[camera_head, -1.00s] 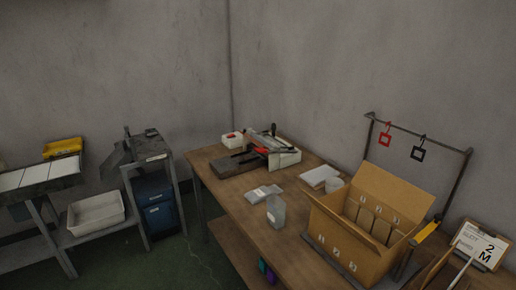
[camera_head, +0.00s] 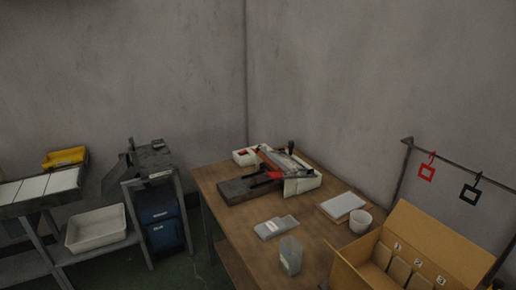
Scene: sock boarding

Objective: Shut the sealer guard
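The sealer (camera_head: 300,184) stands at the far end of the wooden table, near the wall corner. It has a white body, a dark flat plate (camera_head: 244,188) in front, red parts (camera_head: 268,158) and a dark handle (camera_head: 290,147) on top. The guard looks like the long clear or grey piece along its top; at this size I cannot tell whether it is open or shut. Neither of my grippers is in view.
On the wooden table (camera_head: 232,223) are a clear container (camera_head: 290,256), a flat packet (camera_head: 276,227), a white stack (camera_head: 342,204), a white cup (camera_head: 361,221) and an open cardboard box (camera_head: 427,245). A grey stand (camera_head: 152,160) and a white bin (camera_head: 96,228) are left, with floor between stand and table.

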